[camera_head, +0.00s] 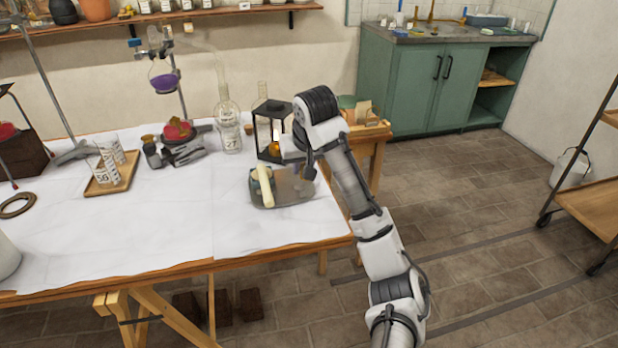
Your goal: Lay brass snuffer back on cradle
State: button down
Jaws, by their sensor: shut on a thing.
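My gripper (291,158) is above the right part of the white-covered table, over the back of a grey tray (290,198) and just right of the black lantern. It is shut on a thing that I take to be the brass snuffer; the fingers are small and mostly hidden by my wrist. A small brass-coloured spot (275,148) shows just left of the gripper, against the lantern; I cannot tell if it is part of the snuffer. A cream candle-like stick (265,186) lies tilted in the tray. I cannot make out the cradle clearly.
The black lantern (262,128) stands close to the gripper, with a glass bottle (228,128) to its left. A flask of purple liquid (163,78) hangs on a stand. A wooden tray of beakers (112,178) is farther left. The front of the table is clear.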

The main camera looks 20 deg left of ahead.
jog(key=shift+w+d, duration=0.2)
jog(key=shift+w, duration=0.2)
jog(key=b, duration=0.6)
send_near(303, 199)
jog(key=shift+w+a+f, duration=0.25)
jog(key=shift+w+f, duration=0.15)
jog(key=shift+f, duration=0.1)
jog(key=shift+w+a+f, duration=0.25)
jog(key=shift+w+f, duration=0.1)
jog(key=shift+f, duration=1.15)
jog(key=shift+f, duration=0.15)
jog(key=c, duration=1.3)
grip_release()
jog(key=shift+o, duration=0.2)
